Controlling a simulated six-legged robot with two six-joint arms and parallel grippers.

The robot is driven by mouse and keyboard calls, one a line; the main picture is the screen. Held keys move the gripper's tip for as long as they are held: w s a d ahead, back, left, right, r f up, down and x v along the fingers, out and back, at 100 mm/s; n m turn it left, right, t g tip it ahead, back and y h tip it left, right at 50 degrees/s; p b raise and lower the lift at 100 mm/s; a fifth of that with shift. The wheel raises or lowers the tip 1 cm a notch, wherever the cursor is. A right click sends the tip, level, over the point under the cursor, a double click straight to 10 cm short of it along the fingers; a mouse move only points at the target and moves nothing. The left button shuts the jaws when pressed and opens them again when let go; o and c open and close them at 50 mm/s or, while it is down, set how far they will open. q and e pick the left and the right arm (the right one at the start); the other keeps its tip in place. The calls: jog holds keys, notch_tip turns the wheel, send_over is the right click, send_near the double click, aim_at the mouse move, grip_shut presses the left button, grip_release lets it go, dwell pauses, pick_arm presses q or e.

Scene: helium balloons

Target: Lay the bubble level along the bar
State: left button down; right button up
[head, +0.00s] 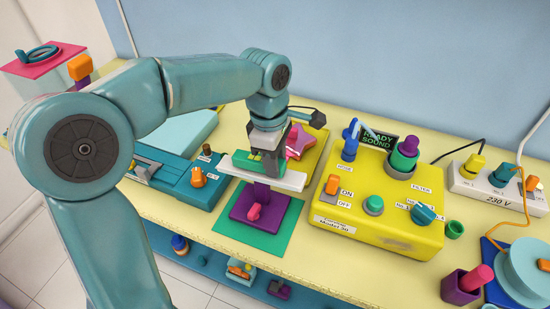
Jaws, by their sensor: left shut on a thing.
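The bubble level (243,160) is a green block with a small yellow part. My left gripper (267,162), seen from above, is shut on it and hides part of it. The level lies lengthwise over the white bar (293,181), roughly in line with it. I cannot tell whether it touches the bar or hangs just above it. The bar is on a purple stand (246,203) with a pink knob, on a green mat (226,229). My right gripper is not in view.
A yellow control box (375,237) stands close on the right. A teal unit (185,185) with an orange knob stands on the left. A pink star-shaped thing (300,140) is behind the bar. A white power strip (500,192) is at far right.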

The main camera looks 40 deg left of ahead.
pick_arm(q)
jog(key=shift+s+f, duration=0.1)
jog(key=shift+f, duration=0.05)
jog(key=shift+f, duration=0.1)
jog(key=shift+f, duration=0.1)
jog(key=c, duration=0.7)
grip_release()
notch_tip(320, 180, up, 16)
jog(key=a+p, duration=0.1)
jog(key=shift+s+a+p, duration=0.15)
jog(key=shift+a+p, duration=0.05)
jog(key=shift+p, duration=0.1)
jog(key=shift+r, duration=0.25)
